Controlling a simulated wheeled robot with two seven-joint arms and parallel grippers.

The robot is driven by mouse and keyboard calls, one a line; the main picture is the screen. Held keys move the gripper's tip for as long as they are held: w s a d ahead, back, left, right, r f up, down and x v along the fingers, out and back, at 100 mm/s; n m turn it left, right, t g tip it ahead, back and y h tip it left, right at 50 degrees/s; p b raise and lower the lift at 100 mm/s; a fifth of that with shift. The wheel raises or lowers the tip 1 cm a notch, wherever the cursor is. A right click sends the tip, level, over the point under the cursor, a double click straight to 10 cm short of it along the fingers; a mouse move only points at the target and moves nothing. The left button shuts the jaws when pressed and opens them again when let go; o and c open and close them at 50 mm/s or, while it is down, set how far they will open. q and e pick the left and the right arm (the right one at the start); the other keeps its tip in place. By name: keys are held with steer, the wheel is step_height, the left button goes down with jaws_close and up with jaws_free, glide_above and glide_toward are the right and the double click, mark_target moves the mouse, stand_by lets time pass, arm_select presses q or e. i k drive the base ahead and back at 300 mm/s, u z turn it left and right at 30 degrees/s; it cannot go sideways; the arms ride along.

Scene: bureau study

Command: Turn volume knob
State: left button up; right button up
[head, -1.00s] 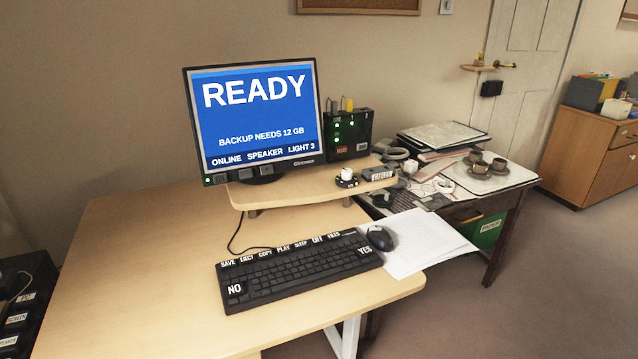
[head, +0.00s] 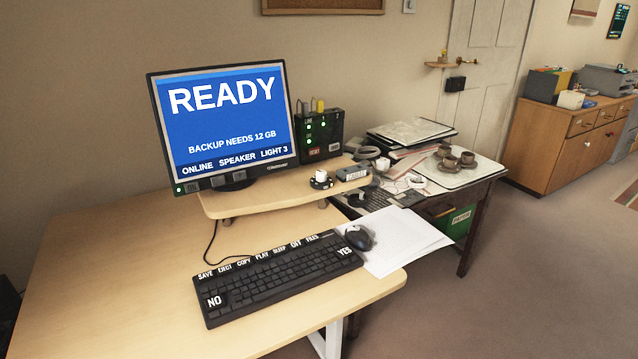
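A small round knob (head: 321,177) with a white top and a dark base sits on the right part of the wooden monitor shelf (head: 240,203). A small grey labelled box (head: 352,173) stands just right of it. I cannot read a volume marking on the knob. The monitor (head: 225,125) shows READY, BACKUP NEEDS 12 GB, and ONLINE, SPEAKER, LIGHT 3 along the bottom. Neither of my grippers is in view.
A black keyboard (head: 280,278) and mouse (head: 359,238) lie in front of the shelf, with white papers (head: 415,243) at the right. A black box with green lights (head: 320,135) stands behind. The desk's left side (head: 100,270) is clear.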

mark_target(321, 174)
steer(key=z, duration=1.9)
steer(key=i, duration=2.2)
steer(key=u, duration=3.8)
